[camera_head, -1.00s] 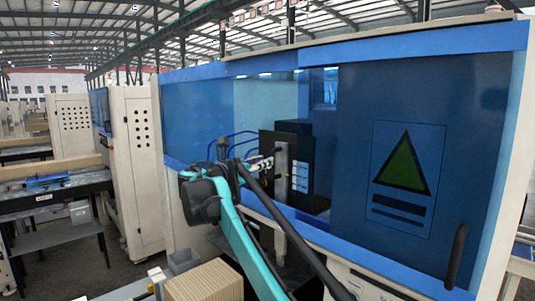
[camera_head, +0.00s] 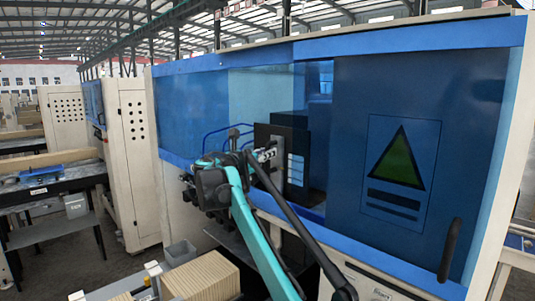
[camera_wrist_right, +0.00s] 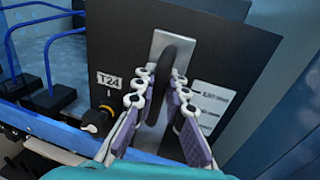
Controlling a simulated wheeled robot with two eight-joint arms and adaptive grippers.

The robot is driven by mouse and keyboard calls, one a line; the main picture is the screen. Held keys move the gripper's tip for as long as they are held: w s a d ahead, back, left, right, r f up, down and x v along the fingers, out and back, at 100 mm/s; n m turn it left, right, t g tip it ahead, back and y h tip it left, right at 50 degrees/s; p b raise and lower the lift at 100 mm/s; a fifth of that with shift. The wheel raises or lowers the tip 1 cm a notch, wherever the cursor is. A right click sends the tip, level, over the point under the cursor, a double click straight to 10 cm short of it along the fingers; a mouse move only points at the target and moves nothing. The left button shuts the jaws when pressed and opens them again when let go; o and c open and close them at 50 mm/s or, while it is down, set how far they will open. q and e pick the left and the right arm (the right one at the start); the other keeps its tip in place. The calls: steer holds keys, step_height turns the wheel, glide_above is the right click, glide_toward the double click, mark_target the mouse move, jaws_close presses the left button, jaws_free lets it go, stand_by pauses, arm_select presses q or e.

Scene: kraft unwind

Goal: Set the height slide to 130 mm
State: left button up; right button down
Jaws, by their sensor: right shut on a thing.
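My right gripper (camera_head: 264,154) reaches to the front of a black box-shaped unit (camera_head: 291,133) inside the blue machine. In the right wrist view its purple-padded fingers (camera_wrist_right: 163,92) stand either side of a dark upright handle (camera_wrist_right: 177,52), shut on it. The handle stands before a grey metal plate (camera_wrist_right: 158,45) on the black panel (camera_wrist_right: 115,42). A label reading T24 (camera_wrist_right: 109,80) sits left of the plate, above a black knob (camera_wrist_right: 97,120). No millimetre scale can be read, so the slide's setting cannot be told. My left gripper is not in view.
The blue machine door (camera_head: 407,130) with a green triangle stands to the right, with a dark handle (camera_head: 450,250). Blue curved tubes (camera_wrist_right: 55,50) lie left of the panel. A light label (camera_wrist_right: 207,95) is right of the fingers. Stacked brown boards (camera_head: 200,277) stand below.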

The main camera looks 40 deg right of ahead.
mark_target(268, 143)
step_height(268, 143, up, 3)
steer(key=p, duration=0.3)
steer(key=shift+r, duration=0.2)
steer(key=shift+f, duration=0.15)
steer(key=c, duration=1.8)
jaws_free()
steer(key=v, duration=1.2)
steer(key=shift+f, duration=0.1)
